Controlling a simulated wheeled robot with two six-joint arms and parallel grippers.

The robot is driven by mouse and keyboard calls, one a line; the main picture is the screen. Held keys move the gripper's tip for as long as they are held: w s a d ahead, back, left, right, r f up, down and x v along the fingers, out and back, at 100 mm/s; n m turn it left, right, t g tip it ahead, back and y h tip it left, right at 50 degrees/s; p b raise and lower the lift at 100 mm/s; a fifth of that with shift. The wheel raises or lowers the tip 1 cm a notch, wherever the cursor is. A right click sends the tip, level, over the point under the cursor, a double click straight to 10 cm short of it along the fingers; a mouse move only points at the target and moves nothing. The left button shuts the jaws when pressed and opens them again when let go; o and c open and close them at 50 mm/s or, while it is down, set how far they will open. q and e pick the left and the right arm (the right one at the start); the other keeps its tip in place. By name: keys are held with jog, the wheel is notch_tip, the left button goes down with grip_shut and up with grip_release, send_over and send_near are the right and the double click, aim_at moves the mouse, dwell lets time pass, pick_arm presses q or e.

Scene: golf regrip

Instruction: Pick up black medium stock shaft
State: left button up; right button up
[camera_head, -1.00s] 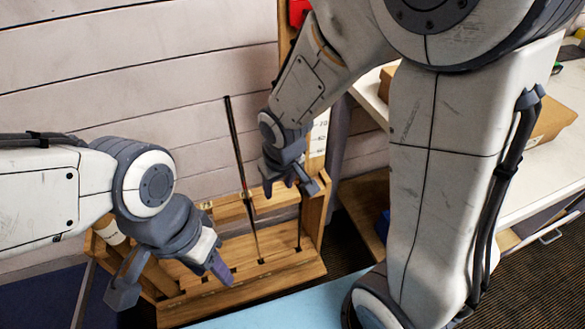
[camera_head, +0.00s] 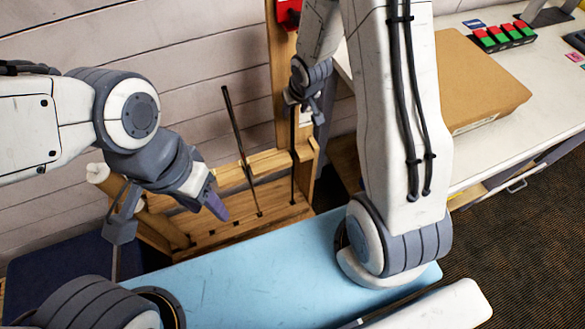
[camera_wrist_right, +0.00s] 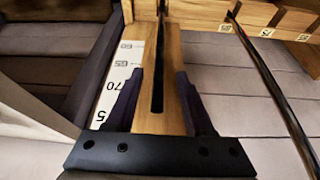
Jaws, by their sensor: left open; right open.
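Two thin dark shafts stand in a wooden rack. One shaft (camera_head: 238,133) leans in the middle of the rack; the other (camera_head: 293,160) is upright by the rack's right post. Which one is the black medium stock shaft I cannot tell. My right gripper (camera_head: 304,106) is open near the top of the upright shaft. In the right wrist view, that black shaft (camera_wrist_right: 158,75) runs between the open fingers (camera_wrist_right: 158,100), and the leaning shaft (camera_wrist_right: 265,75) is to the right, outside them. My left gripper (camera_head: 168,218) is open and empty in front of the rack's left part.
The wooden rack (camera_head: 205,240) stands against a plank wall. A numbered ruler strip (camera_wrist_right: 112,85) is on its post. A light blue surface (camera_head: 260,265) lies in front. A white table (camera_head: 545,85) with a cardboard box (camera_head: 480,85) is at right.

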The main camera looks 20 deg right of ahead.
aim_at(293, 114)
jog(key=b+x, duration=0.2)
jog(key=x, duration=0.3)
jog(key=shift+w+f, duration=0.2)
jog(key=shift+f, duration=0.15)
grip_shut()
